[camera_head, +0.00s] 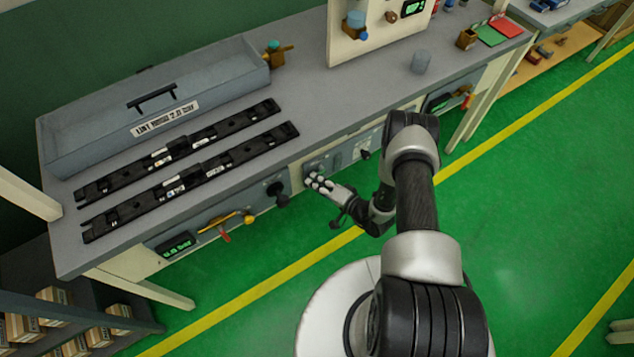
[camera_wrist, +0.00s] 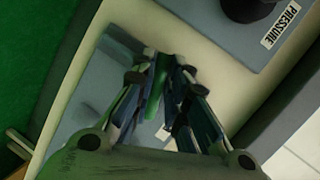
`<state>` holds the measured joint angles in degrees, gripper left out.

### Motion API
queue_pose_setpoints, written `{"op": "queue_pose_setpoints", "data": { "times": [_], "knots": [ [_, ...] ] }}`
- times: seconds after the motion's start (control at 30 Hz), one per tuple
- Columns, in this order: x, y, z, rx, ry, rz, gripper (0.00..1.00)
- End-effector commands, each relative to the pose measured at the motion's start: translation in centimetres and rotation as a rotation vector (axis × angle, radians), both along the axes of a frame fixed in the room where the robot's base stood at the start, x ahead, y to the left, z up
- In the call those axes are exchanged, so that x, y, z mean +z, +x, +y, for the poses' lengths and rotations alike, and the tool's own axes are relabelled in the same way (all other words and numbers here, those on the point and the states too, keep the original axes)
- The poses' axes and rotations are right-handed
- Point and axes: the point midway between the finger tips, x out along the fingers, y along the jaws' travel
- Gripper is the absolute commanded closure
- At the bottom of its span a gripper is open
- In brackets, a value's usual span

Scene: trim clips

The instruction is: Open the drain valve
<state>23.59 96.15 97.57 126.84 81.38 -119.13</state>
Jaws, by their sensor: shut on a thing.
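My gripper (camera_head: 316,181) is at a small grey panel (camera_head: 322,163) on the bench's front, just right of a black knob (camera_head: 279,192). In the wrist view my gripper's fingers (camera_wrist: 166,68) are drawn together over the grey panel (camera_wrist: 85,108), shut on a small part that they mostly hide. A green strip shows between the fingers; I cannot tell if it belongs to that part. No readable label marks the drain valve. A brass tap with a teal handle (camera_head: 278,52) sits at the right end of the grey tank (camera_head: 80,150).
The knob (camera_wrist: 240,6) beside the "PRESSURE" label (camera_wrist: 281,25) is close by. A yellow lever (camera_head: 220,222) and green display (camera_head: 176,248) are left along the front. Two black rails (camera_head: 190,177) (camera_head: 180,150) lie on the bench. Green floor before the bench is clear.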

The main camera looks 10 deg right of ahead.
Motion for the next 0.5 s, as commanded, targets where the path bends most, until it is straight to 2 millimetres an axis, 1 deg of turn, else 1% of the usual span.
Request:
{"op": "queue_pose_setpoints", "data": {
  "times": [0.03,0.17,0.33,0.5],
  "knots": [
    [-0.4,-0.1,-0.1,-0.003,0.001,0.012,1.00],
    [-0.3,-0.1,-0.1,-0.005,0.081,0.037,1.00],
    [0.4,-0.1,0.0,-0.002,0.257,0.092,1.00],
    [1.1,-0.1,0.1,-0.001,0.360,0.127,1.00]
  ]
}}
